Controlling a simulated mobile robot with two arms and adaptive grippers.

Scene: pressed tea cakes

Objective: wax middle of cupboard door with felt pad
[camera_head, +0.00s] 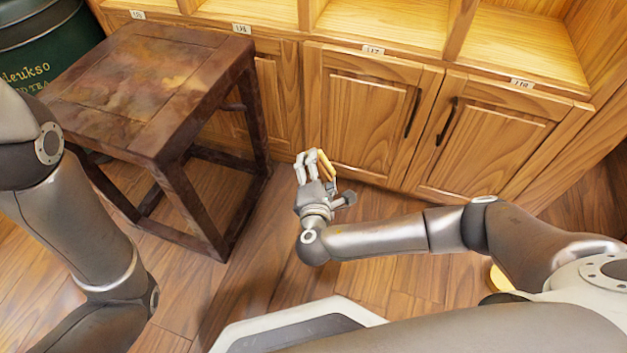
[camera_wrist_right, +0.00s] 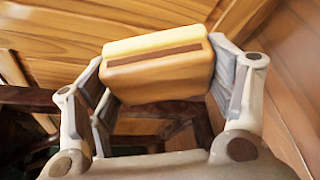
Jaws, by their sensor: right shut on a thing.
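The wooden cupboard doors stand below the open shelves in the head view. The door under the label 117 (camera_head: 361,119) has a raised panel and a dark handle at its right. My right gripper (camera_head: 313,162) is low in front of that door's left part. It is shut on the felt pad (camera_wrist_right: 158,68), a yellow and orange-brown block with a dark strip, held between both fingers in the right wrist view. The pad also shows as a small yellow piece in the head view (camera_head: 325,166). Whether it touches the door I cannot tell. My left arm shows at the left, its gripper out of frame.
A dark, worn wooden stool (camera_head: 150,80) stands left of my right gripper, close to the cupboard. A dark green tin (camera_head: 40,35) is at the top left. Another door (camera_head: 480,145) with a dark handle is at the right. Plank floor is open in front.

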